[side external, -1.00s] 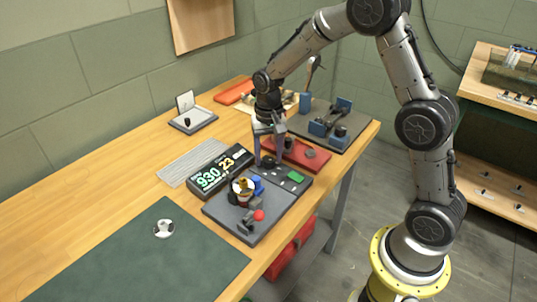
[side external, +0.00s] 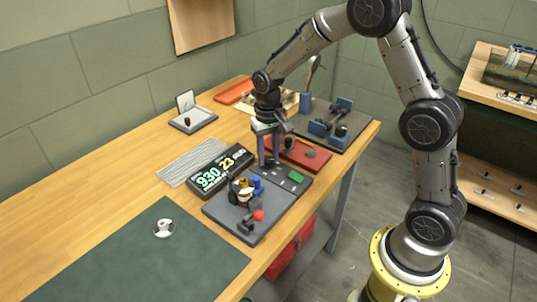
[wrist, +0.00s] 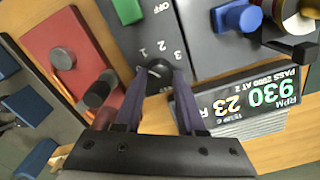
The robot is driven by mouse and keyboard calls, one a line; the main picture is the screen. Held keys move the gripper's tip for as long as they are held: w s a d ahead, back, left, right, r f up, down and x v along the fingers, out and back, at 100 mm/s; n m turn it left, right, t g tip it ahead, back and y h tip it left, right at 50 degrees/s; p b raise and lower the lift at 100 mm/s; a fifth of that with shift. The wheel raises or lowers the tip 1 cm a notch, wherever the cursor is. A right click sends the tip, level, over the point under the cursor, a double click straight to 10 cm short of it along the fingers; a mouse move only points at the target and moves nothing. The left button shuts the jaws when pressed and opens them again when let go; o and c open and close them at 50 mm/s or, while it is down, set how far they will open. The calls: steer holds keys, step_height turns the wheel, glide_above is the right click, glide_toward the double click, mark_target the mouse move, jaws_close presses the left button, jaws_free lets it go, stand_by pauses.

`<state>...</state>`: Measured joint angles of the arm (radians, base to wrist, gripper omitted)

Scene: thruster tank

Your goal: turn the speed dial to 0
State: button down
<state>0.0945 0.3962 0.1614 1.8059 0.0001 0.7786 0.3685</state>
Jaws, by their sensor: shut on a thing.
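The speed dial (wrist: 158,73) is a small black knob on a dark grey control panel (wrist: 150,22). Beside it the figures 1, 2 and 3 show; a 0 mark is not visible. My gripper (wrist: 159,78) is shut on the dial, one finger on each side, in the wrist view. In the side external view my gripper (side external: 269,161) reaches down onto the panel and mostly hides the dial. The display (wrist: 235,100) reads 930 and 23, with RPM lettering.
A green switch (side external: 296,176) marked OFF sits on the same panel. The thruster rig with a red knob (side external: 259,215) stands close in front. A red tray (side external: 306,154) with dark and grey knobs lies just behind my gripper.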

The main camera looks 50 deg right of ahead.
mark_target(268, 159)
steer(key=n, duration=0.4)
steer(key=shift+r, duration=0.1)
steer(key=shift+a+n, duration=0.1)
steer(key=shift+n, duration=1.5)
steer(key=c, duration=0.5)
jaws_free()
step_height(268, 159, up, 14)
